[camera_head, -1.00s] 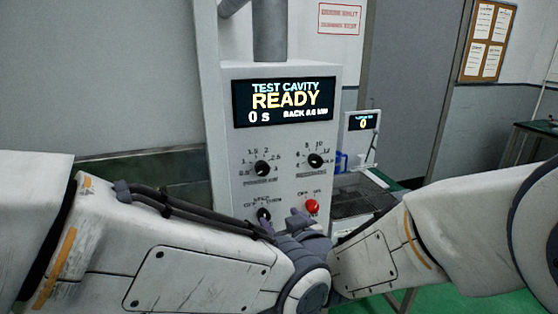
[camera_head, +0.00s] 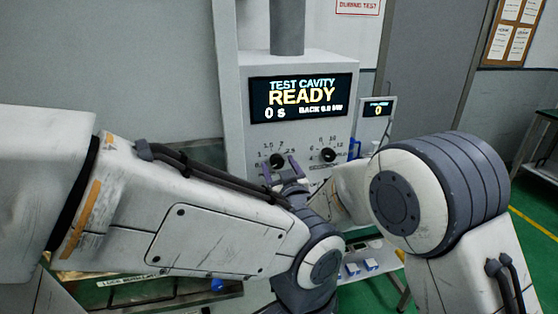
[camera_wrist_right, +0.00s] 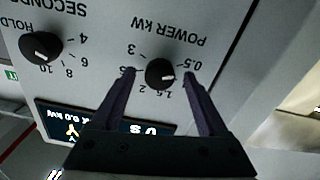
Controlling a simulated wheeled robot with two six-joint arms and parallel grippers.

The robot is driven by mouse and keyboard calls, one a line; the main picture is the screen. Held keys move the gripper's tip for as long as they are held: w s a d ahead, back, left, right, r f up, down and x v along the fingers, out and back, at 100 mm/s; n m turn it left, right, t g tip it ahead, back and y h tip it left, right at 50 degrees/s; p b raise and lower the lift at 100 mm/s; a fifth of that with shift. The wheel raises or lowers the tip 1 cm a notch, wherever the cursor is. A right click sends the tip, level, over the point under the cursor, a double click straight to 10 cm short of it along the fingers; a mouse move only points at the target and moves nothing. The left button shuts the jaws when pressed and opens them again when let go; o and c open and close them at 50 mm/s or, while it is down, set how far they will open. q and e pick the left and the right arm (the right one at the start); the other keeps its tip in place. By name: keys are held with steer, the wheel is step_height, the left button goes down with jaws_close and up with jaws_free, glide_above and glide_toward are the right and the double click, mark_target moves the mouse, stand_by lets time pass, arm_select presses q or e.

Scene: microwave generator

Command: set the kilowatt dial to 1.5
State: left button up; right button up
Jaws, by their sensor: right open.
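The kilowatt dial is a round black knob (camera_head: 277,160) on the light grey panel, below the display. In the right wrist view the dial (camera_wrist_right: 160,73) shows upside down under the label "POWER KW". Its white mark points right in that picture, toward the side with 0.5; the 1.5 and 2 marks show below the knob. My right gripper (camera_head: 281,166) is open in front of the dial. In the right wrist view its dark fingertips (camera_wrist_right: 157,74) stand one on each side of the knob, with gaps. The left finger covers part of the scale. My left gripper is not visible.
The seconds dial (camera_head: 328,155) is right of the kilowatt dial; it also shows in the right wrist view (camera_wrist_right: 41,47). The display (camera_head: 301,98) reads READY, 0 s. My arm links hide the lower panel. A small second display (camera_head: 377,109) stands to the right.

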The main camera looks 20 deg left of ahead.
steer(key=shift+w+a, duration=0.15)
steer(key=shift+w, duration=0.05)
jaws_close()
steer(key=shift+f+m+b, duration=0.2)
steer(key=shift+m+b, duration=0.1)
steer(key=shift+b, duration=0.45)
steer(key=m+b, duration=1.3)
steer(key=b, duration=0.7)
steer(key=shift+m, duration=0.3)
steer(key=shift+r+m+b, duration=0.1)
steer(key=shift+m+b, duration=1.65)
steer(key=shift+m, duration=0.15)
